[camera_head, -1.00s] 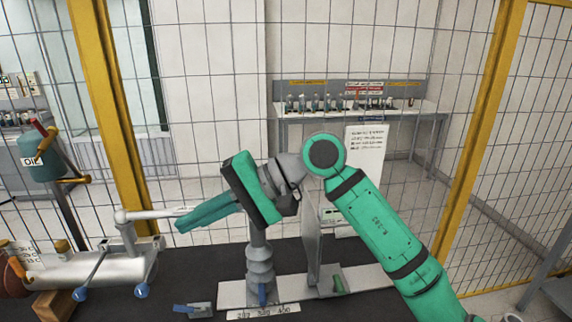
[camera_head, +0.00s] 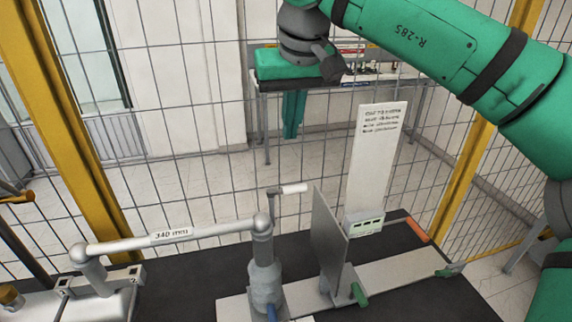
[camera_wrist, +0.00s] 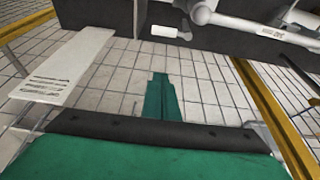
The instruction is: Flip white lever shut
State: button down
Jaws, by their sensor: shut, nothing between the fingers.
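A short white lever (camera_head: 294,188) sticks out to the right from a thin grey upright behind the grey bushing post (camera_head: 264,265). It lies roughly level. It also shows in the wrist view (camera_wrist: 166,31) near the top, at the edge of the dark table. My gripper (camera_head: 290,136) is green, points down and is shut and empty. In the head view it appears above the white lever, clear of it. In the wrist view its fingertips (camera_wrist: 160,74) are below the lever in the picture, with a gap between.
A grey upright plate (camera_head: 327,238) and a white sign (camera_head: 376,150) stand right of the lever. A grey pipe marked 340 mm (camera_head: 170,236) runs left from the post. A green handle (camera_head: 358,294) and a blue handle (camera_head: 271,312) sit low. Wire fencing stands behind.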

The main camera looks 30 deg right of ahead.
aim_at(287, 190)
notch_tip(287, 190, down, 10)
jog(key=s, duration=0.1)
dwell(0.9)
jog(key=shift+f, duration=0.1)
jog(key=shift+s+d, duration=0.25)
jog(key=shift+s, duration=0.05)
